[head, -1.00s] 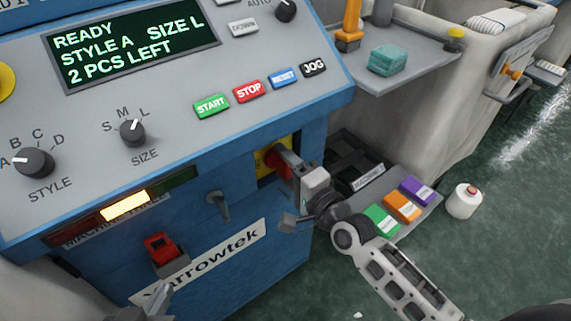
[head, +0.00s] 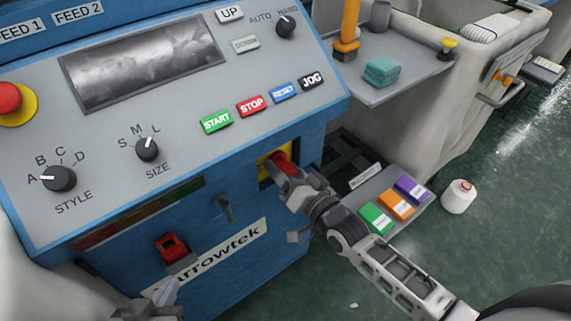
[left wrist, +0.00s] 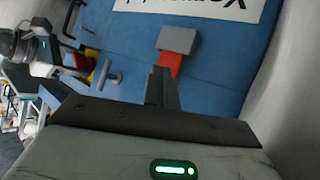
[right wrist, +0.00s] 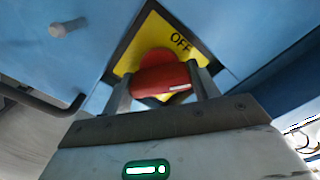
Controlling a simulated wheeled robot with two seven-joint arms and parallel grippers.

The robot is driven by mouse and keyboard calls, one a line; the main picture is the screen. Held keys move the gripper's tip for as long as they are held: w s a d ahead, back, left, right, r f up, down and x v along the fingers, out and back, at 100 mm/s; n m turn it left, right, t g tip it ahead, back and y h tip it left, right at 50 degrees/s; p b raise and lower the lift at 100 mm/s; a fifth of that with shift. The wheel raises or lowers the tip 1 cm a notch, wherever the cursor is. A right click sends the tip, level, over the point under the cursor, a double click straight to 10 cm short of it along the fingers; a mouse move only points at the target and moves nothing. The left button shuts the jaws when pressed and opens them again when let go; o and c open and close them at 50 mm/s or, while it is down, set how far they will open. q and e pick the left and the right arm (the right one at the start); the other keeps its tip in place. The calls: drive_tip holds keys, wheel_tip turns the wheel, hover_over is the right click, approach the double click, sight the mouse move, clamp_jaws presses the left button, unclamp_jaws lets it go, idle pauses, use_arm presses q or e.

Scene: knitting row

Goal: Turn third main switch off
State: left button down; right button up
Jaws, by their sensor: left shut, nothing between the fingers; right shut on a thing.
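The main switch (head: 284,160) is a red rotary handle on a yellow plate on the blue front of the knitting machine. My right gripper (head: 281,172) is shut on the handle. The machine's display (head: 145,62) is blank and dark, and its lamp strip (head: 140,212) is unlit. My left gripper (head: 158,297) is shut and empty at the lower left, in front of the blue panel. It also shows in the left wrist view (left wrist: 161,80).
A red switch with a grey base (head: 171,246) is on the blue panel near my left gripper. A small grey handle (head: 221,207) juts out between the arms. A tray with coloured boxes (head: 397,204) and a white cone (head: 458,197) are at the right.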

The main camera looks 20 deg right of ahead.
drive_tip(key=n+p, duration=0.1)
drive_tip(key=n, duration=0.1)
drive_tip(key=shift+r+n, duration=0.1)
drive_tip(key=shift+n, duration=0.3)
drive_tip(key=shift+n+p, duration=0.35)
drive_tip(key=shift+n, duration=1.45)
use_arm(q)
drive_tip(key=shift+w+a+r+p, duration=0.1)
drive_tip(key=shift+a+r+p, duration=0.1)
drive_tip(key=shift+r+p, duration=0.25)
use_arm(e)
drive_tip(key=shift+n, duration=0.5)
drive_tip(key=o, duration=0.7)
use_arm(q)
drive_tip(key=shift+r, duration=0.1)
